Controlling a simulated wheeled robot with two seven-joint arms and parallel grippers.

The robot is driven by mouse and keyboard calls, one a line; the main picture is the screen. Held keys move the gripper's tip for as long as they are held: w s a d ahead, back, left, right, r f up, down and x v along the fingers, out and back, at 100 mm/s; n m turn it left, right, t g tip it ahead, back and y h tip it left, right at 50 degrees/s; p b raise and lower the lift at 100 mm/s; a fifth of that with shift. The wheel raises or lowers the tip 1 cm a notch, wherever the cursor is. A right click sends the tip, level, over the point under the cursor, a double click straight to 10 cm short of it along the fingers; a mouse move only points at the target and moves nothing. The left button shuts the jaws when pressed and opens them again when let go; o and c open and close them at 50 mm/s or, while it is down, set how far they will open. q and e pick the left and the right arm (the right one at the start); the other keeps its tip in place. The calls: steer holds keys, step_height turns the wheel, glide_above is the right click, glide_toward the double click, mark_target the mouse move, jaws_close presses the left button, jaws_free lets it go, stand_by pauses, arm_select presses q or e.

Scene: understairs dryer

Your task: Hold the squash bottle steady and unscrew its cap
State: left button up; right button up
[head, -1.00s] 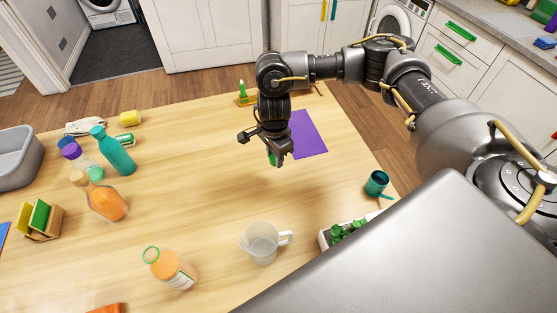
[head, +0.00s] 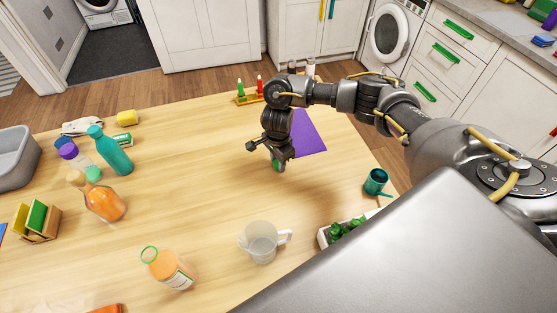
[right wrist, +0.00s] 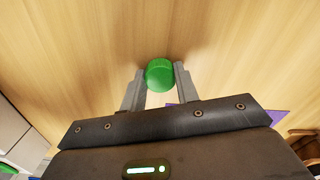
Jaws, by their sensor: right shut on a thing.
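The squash bottle (head: 170,268), orange with a pale label, stands at the front of the table. A green ring shows at its top, and no cap is visible on it. My right gripper (head: 277,162) is well behind it, beside the purple mat, pointing down. It is shut on a green cap (right wrist: 160,73), which sits between the fingertips in the right wrist view. I cannot tell whether the cap touches the table. My left gripper is not in view.
A clear jug (head: 262,243) stands right of the bottle. A white tray of green items (head: 325,238) and a teal cup (head: 376,182) are at the right. Other bottles, including a teal one (head: 112,150), stand at the left. The table's middle is clear.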

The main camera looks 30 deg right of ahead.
steer(key=shift+f+b, duration=0.2)
steer(key=shift+b, duration=0.1)
steer(key=o, duration=1.1)
steer(key=shift+r, duration=0.2)
step_height(320, 180, up, 12)
steer(key=shift+r+p, duration=0.1)
steer(key=shift+p, duration=0.45)
